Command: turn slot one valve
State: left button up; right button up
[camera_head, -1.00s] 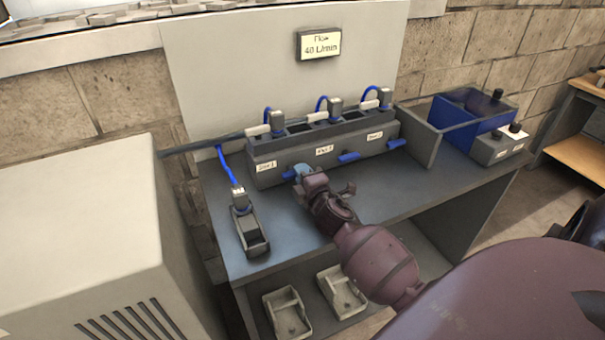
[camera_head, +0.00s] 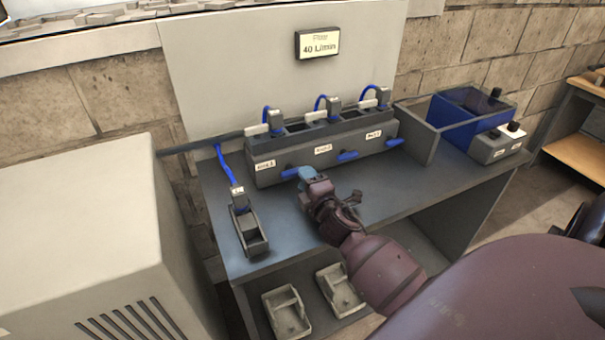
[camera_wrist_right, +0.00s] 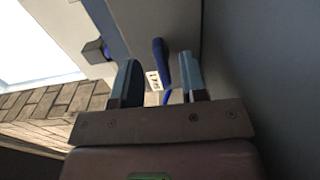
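The grey valve block (camera_head: 350,140) stands on the bench with several labelled slots and blue lever handles along its front. The slot one valve handle (camera_head: 289,173) is the leftmost, below the left label (camera_head: 265,165). My right gripper (camera_head: 305,173) is just right of this handle, its light blue fingertips close to it. In the right wrist view, the right gripper (camera_wrist_right: 158,78) has its fingers apart. A blue handle (camera_wrist_right: 160,60) shows in the gap between them; I cannot tell whether either finger touches it. My left gripper is out of view.
A flow sign (camera_head: 319,43) reads 40 L/min. A black holder (camera_head: 250,235) with a blue-hosed connector stands at the bench's left. Two trays (camera_head: 287,312) lie below. A large pale cabinet (camera_head: 80,220) fills the left.

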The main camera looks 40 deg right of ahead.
jog(key=v, duration=0.6)
jog(key=shift+s, duration=0.35)
jog(key=shift+s+a, duration=0.15)
jog(key=shift+s, duration=0.25)
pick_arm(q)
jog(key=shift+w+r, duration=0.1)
